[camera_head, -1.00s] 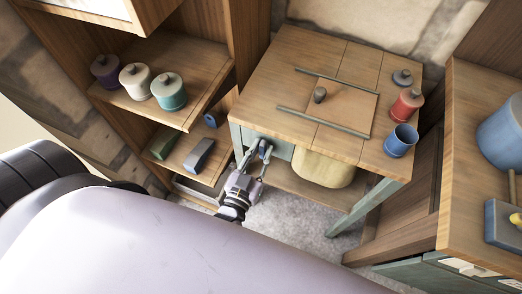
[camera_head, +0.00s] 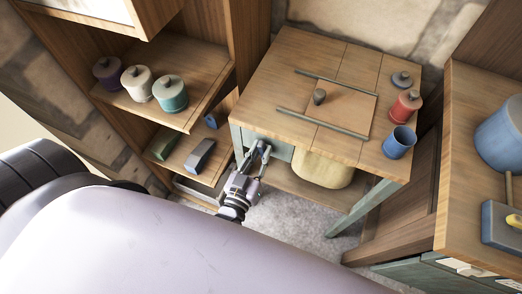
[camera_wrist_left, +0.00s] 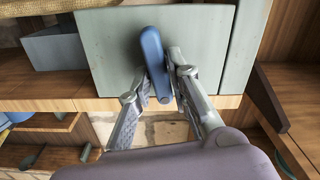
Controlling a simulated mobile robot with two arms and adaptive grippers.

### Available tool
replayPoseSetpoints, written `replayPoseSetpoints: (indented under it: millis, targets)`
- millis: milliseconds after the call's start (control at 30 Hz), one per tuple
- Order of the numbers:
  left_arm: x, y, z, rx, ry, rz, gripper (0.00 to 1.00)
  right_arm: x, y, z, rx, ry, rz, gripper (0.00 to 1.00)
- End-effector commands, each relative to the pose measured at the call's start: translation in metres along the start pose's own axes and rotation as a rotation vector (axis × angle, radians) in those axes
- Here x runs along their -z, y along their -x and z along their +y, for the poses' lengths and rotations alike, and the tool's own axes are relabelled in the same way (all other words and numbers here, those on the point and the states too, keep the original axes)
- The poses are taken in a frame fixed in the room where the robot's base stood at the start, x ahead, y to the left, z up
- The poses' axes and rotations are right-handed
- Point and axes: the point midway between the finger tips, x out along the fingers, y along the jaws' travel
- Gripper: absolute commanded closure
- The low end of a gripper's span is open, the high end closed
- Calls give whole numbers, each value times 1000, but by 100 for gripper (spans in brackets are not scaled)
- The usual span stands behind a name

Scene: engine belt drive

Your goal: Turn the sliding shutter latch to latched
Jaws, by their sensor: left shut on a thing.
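The blue latch handle (camera_wrist_left: 155,62) is a rounded bar on the front of a pale grey-green panel (camera_wrist_left: 100,50) below the tabletop. In the left wrist view it stands nearly upright, its lower end leaning slightly right. My left gripper (camera_wrist_left: 161,75) is shut on it, with one finger on each side of its lower part. In the head view my left gripper (camera_head: 258,150) is at the panel front, and its fingers mostly hide the handle. A square wooden shutter board (camera_head: 340,108) with a dark knob (camera_head: 319,96) lies between two rails on the tabletop. My right gripper is not in view.
A red jar (camera_head: 405,106), a blue cup (camera_head: 399,142) and a small grey lidded piece (camera_head: 402,79) stand at the table's right side. A yellowish rounded container (camera_head: 323,168) is under the table. Shelves with lidded jars (camera_head: 170,92) stand at left, a counter (camera_head: 470,130) at right.

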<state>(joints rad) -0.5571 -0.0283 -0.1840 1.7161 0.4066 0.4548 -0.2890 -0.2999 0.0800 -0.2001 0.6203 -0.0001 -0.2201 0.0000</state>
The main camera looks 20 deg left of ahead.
Motion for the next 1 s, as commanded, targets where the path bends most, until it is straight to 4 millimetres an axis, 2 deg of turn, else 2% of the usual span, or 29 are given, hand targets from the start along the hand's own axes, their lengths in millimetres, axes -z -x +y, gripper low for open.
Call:
replayPoseSetpoints:
  millis: [433, 1000]
  targets:
    - [0, 0, -3, -1, 418, -1, 100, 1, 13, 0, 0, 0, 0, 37]
    - [-4, 0, -7, 0, 958, -1, 100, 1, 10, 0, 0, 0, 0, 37]
